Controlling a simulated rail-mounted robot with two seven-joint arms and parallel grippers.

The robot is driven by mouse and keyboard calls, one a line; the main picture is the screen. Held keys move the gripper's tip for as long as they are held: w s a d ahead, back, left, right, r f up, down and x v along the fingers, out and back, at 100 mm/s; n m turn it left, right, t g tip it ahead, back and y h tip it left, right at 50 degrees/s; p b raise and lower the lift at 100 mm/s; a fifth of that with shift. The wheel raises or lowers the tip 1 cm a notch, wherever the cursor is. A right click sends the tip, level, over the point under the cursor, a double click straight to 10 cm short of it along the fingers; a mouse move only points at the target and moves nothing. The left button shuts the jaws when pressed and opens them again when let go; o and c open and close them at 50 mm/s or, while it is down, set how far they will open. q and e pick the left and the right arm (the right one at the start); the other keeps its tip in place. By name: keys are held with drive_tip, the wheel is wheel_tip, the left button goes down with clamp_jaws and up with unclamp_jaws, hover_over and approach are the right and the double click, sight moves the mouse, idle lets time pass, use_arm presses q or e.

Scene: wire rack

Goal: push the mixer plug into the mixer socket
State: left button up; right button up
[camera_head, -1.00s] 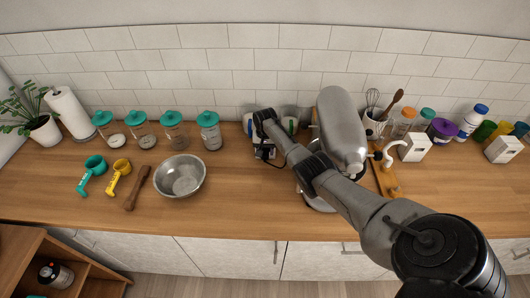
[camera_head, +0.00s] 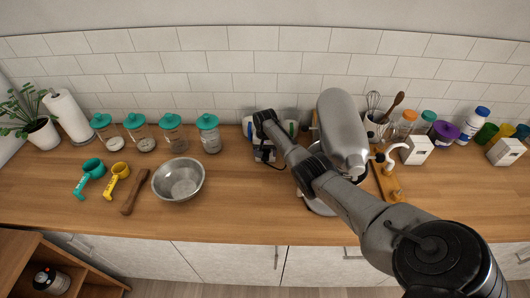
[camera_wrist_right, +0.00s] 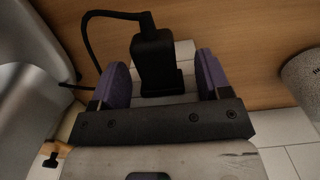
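The black mixer plug (camera_wrist_right: 154,58) shows in the right wrist view, its cord arching up and to the left. It is up against a pale block (camera_wrist_right: 186,52), which looks like the mixer socket; how deep it sits cannot be told. My right gripper (camera_wrist_right: 164,78) has its purple fingers spread on either side of the plug, with a clear gap on the right. In the head view my right gripper (camera_head: 264,138) is at the back of the counter, left of the grey mixer (camera_head: 343,135), and partly hides the socket. My left gripper is not in view.
A metal bowl (camera_head: 179,179) stands to the left on the wooden counter (camera_head: 235,215). Several teal-lidded jars (camera_head: 209,133) line the back. A cutting board (camera_head: 386,182), a small white box (camera_head: 416,150) and bottles are right of the mixer.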

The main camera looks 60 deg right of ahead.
drive_tip(key=shift+o, duration=0.2)
drive_tip(key=shift+r, duration=0.6)
wheel_tip(320, 180, up, 13)
drive_tip(key=p, duration=0.1)
drive_tip(key=shift+d+f, duration=0.2)
drive_tip(key=shift+d, duration=0.05)
drive_tip(key=shift+w, duration=0.1)
